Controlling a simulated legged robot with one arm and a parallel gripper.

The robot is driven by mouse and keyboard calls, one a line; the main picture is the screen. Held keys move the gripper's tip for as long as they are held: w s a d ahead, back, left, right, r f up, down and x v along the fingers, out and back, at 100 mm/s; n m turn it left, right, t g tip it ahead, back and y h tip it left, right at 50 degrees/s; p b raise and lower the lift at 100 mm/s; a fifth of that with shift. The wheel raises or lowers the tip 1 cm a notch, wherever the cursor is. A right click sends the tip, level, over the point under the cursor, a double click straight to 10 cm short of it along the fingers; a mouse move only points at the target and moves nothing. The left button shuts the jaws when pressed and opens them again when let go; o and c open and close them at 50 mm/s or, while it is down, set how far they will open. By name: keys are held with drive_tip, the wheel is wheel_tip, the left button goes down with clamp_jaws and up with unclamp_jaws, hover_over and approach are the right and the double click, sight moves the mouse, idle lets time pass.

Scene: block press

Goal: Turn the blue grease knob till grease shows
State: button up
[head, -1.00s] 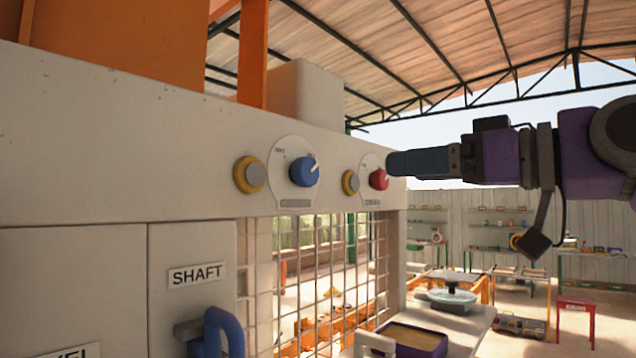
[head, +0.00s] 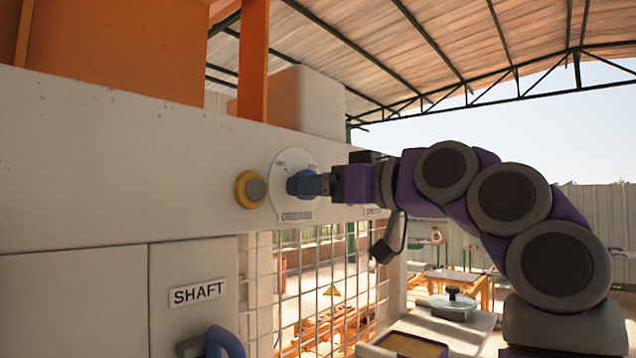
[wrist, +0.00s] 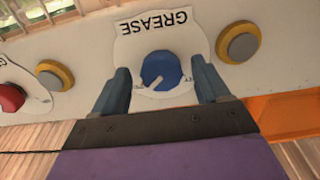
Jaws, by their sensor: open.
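The blue grease knob (wrist: 161,70) sits on a white dial plate marked GREASE (wrist: 152,28) in the wrist view, with a pale pointer line on its face. My gripper (wrist: 162,84) is open, one blue-grey finger on each side of the knob, with a gap showing on both sides. In the head view, my gripper (head: 318,184) reaches in from the right to the dial plate (head: 292,165). The knob (head: 297,184) is partly hidden there by the fingers. I see no grease in either view.
A grey button with a yellow ring (head: 250,189) is left of the knob. In the wrist view, a red knob (wrist: 12,97) and another yellow-ringed button (wrist: 54,75) lie to the left. A panel labelled SHAFT (head: 198,292) and a wire mesh (head: 320,290) are below.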

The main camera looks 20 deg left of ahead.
drive_tip(key=shift+w+a, duration=0.1)
drive_tip(key=shift+a, duration=0.1)
drive_tip(key=c, duration=1)
